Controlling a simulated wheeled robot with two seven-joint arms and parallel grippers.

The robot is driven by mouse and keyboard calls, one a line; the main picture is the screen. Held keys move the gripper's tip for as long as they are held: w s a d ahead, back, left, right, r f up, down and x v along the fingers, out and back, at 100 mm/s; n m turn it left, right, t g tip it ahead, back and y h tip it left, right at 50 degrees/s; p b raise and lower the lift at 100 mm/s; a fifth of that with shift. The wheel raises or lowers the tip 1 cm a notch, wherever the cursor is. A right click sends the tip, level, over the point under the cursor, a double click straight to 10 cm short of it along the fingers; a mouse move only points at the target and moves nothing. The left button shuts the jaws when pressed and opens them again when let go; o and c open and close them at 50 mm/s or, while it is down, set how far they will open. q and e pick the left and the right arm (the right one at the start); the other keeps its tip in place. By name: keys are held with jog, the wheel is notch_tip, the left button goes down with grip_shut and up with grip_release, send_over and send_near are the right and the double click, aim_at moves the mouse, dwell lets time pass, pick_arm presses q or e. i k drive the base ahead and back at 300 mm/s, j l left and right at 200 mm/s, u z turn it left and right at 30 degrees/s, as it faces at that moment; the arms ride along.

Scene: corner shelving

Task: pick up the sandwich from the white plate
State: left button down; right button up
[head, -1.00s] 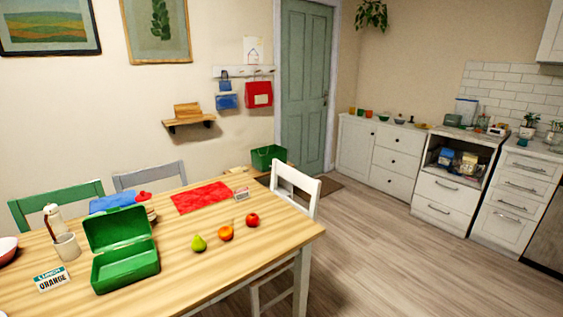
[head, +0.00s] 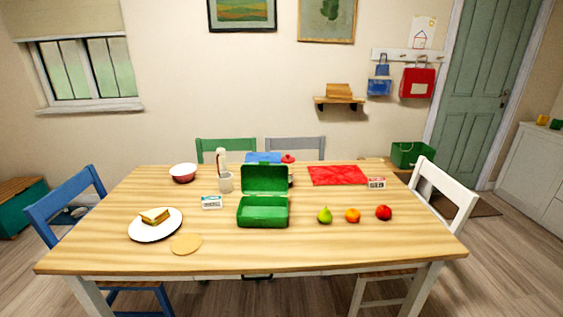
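The sandwich (head: 154,215) lies on the white plate (head: 145,233) at the left front part of the wooden table. It has pale bread with a darker filling edge. Nothing covers it. Neither of my grippers shows in the head view.
An open green lunchbox (head: 263,212) stands mid-table. A pear (head: 325,215), an orange (head: 352,215) and an apple (head: 384,212) lie to its right. A round tan disc (head: 186,244) is right of the plate. A blue chair (head: 67,205) stands at the table's left end.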

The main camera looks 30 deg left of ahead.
aim_at(154, 217)
jog(key=u, duration=2.1)
jog(key=i+j+z, duration=0.15)
jog(key=z, duration=0.25)
jog(key=i+j+z, duration=0.1)
jog(key=j+z, duration=0.25)
jog(key=i+j+z, duration=0.1)
jog(key=j+z, duration=0.15)
jog(key=z, duration=0.15)
